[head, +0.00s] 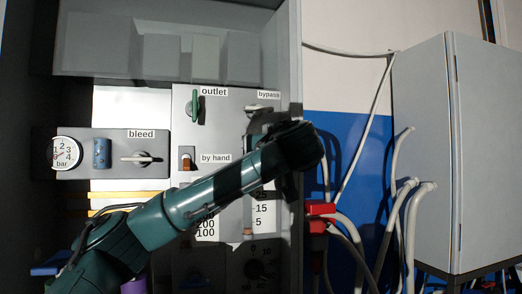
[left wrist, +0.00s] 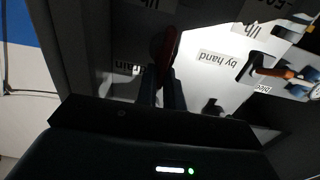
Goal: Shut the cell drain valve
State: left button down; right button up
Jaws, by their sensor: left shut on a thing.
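In the left wrist view the drain valve's red handle (left wrist: 170,45) stands out from the grey panel, beside a partly hidden label ending in "rain" (left wrist: 128,67). My left gripper (left wrist: 162,72) is shut on this handle, one dark finger on each side of it. The handle's base and exact turn are hard to tell in the shadow. In the head view my left arm reaches across the panel from the lower left, and its wrist hides the drain valve and the fingers. My right gripper is in neither view.
The panel carries a green outlet valve (head: 195,106), a bypass valve (head: 258,109), a bleed valve (head: 143,158), a by-hand switch (head: 186,160) and a pressure gauge (head: 66,153). The panel's side wall stands close right of my wrist. Red connectors (head: 320,209) with cables and a grey cabinet (head: 425,155) are further right.

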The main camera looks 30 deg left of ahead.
pick_arm(q)
jog(key=shift+w+d+f+m+b, duration=0.3)
jog(key=shift+m+b, duration=0.4)
jog(key=shift+m, duration=2.25)
jog(key=shift+w+d+f+m+b, duration=0.3)
jog(key=shift+m+b, duration=0.4)
jog(key=shift+m, duration=2.3)
jog(key=shift+w+d+f+m+b, duration=0.15)
jog(key=shift+f+m+b, duration=0.4)
jog(key=shift+m, duration=2.4)
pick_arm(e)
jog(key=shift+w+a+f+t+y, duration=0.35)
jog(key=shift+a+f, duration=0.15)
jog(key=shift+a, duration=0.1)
pick_arm(q)
jog(key=shift+r, duration=0.1)
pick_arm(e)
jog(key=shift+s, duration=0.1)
pick_arm(q)
jog(key=c, duration=1.5)
grip_release()
